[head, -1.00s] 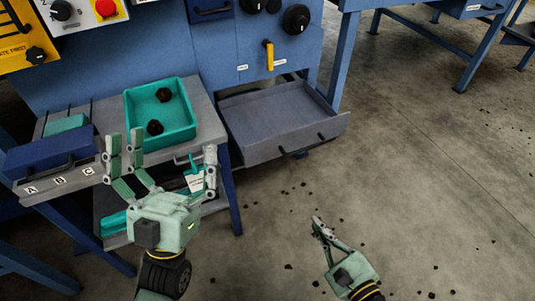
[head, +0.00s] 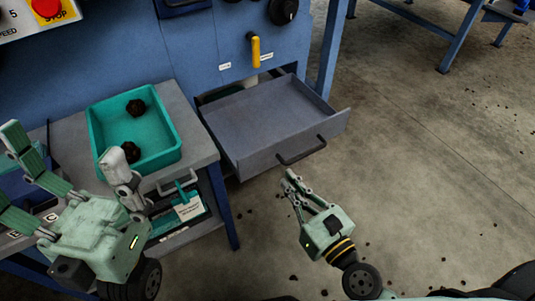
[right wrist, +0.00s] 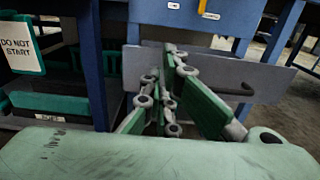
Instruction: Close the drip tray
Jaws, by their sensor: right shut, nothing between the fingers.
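The drip tray (head: 265,120) is a grey drawer pulled well out of the blue machine in the head view. Its front panel has a dark bar handle (head: 302,150). In the right wrist view the tray's front panel (right wrist: 205,72) stands ahead, with the handle (right wrist: 235,90) at right. My right gripper (head: 290,180) is shut and empty, just in front of and below the tray front in the head view. I cannot tell whether its tips touch the panel. My left gripper (head: 65,150) is open and empty, at the left over the side bench.
A teal bin (head: 150,135) with two dark lumps stands on the grey bench, left of the tray. A yellow lever (head: 255,52) hangs above the tray. A "DO NOT START" sign (right wrist: 20,47) is at left in the wrist view. The floor at right is mostly clear, with scattered dark crumbs.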

